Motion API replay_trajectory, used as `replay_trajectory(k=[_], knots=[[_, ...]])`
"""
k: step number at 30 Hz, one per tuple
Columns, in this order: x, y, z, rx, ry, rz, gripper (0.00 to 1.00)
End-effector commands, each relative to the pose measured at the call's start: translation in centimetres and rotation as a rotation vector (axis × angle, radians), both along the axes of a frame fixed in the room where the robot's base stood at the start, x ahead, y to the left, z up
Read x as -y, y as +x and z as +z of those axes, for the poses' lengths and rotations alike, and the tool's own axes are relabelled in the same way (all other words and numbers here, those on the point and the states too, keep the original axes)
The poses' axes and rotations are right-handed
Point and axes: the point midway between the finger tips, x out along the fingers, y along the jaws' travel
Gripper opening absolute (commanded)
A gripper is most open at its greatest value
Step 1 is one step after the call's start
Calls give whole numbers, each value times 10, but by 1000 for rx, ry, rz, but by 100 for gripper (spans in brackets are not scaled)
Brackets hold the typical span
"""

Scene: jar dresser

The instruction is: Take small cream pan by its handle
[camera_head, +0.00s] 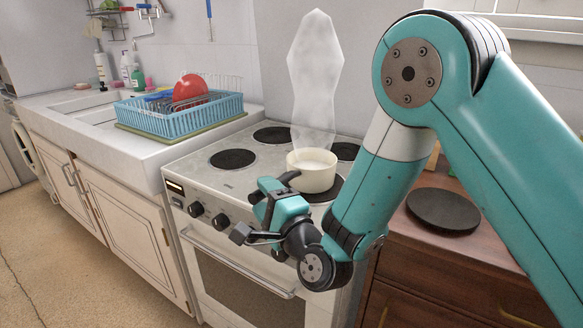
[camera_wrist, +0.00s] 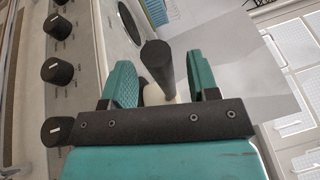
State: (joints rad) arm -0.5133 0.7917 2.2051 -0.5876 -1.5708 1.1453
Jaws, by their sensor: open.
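The small cream pan (camera_head: 313,172) sits on the front right burner of the stove, with pale contents and steam rising above it. Its dark handle (camera_head: 289,176) points left toward the stove front. In the wrist view the dark handle (camera_wrist: 158,66) stands between the two teal fingers of my gripper (camera_wrist: 162,84), with a gap on each side. The fingers are open, one on each side of the handle. A bit of the cream pan (camera_wrist: 155,95) shows behind the handle; the rest is hidden by my gripper. My gripper (camera_head: 272,190) is at the stove's front edge.
The stove (camera_head: 205,176) has several dark burners and front knobs (camera_head: 220,221). A blue dish rack (camera_head: 180,118) with a red item (camera_head: 189,90) stands left on the sink counter. A dark round trivet (camera_head: 443,210) lies on the wooden dresser (camera_head: 420,246) at right.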

Motion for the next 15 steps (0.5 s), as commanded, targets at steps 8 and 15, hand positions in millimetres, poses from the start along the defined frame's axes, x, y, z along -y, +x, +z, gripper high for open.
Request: replay_trajectory(k=[8, 15], knots=[[5, 10, 3, 1, 0, -22, 54], [1, 9, 3, 1, 0, -15, 29]])
